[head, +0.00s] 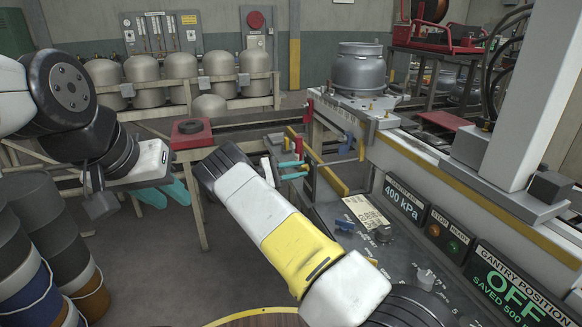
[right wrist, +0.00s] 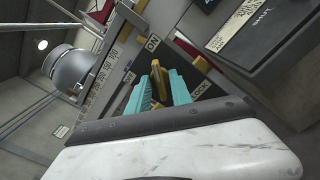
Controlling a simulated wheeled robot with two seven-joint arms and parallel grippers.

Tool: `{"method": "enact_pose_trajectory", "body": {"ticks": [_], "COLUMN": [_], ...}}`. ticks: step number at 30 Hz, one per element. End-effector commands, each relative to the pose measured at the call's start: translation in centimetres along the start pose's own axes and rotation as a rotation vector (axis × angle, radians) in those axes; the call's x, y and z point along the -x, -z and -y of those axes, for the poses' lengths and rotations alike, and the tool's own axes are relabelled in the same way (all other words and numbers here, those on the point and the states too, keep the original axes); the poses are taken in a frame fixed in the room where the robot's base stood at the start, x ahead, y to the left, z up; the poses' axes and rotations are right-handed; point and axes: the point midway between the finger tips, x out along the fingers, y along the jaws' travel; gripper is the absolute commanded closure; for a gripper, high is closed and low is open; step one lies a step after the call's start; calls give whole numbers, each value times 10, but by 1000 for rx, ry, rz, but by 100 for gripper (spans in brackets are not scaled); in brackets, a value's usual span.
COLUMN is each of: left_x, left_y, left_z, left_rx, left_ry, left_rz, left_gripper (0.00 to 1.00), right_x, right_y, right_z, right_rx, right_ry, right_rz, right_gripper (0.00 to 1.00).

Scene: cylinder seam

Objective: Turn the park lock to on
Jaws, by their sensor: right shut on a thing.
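The park lock handle (right wrist: 157,78) is a small yellow lever in the right wrist view, on a dark plate between an ON label (right wrist: 152,43) and a label reading LOCK (right wrist: 198,88). My right gripper (right wrist: 160,88) is shut on this handle, with its teal fingers on either side. In the head view my right gripper (head: 293,170) is at the far left end of the console; the handle cannot be made out there. My left gripper (head: 167,193) hangs at the left, its teal fingers apart and empty, away from the console.
The console (head: 405,250) carries displays reading 400 kPa (head: 404,198) and GANTRY POSITION OFF (head: 515,290). A metal cylinder (head: 358,70) stands on the bench behind. Several tanks (head: 145,78) line the back. Dark drums (head: 40,220) stand at the lower left. A red block (head: 191,132) sits on a stand.

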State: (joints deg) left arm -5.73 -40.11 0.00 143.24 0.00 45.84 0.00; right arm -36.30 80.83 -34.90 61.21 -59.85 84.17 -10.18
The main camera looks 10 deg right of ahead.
Motion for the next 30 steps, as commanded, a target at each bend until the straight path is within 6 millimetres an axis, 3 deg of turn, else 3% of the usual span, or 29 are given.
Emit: {"method": "enact_pose_trajectory", "body": {"ticks": [23,24,30], "left_x": [0,0,0], "left_y": [0,0,0], "left_z": [0,0,0], "left_rx": [0,0,0], "left_ry": [0,0,0], "left_rz": [0,0,0], "left_gripper": [69,69,69], "right_x": [1,1,1], "right_y": [2,2,1], "right_z": [1,1,0], "right_rx": [-98,-98,-98], "right_ry": [1,1,1], "right_rz": [-4,-4,-2], "right_gripper": [100,69,69]}}
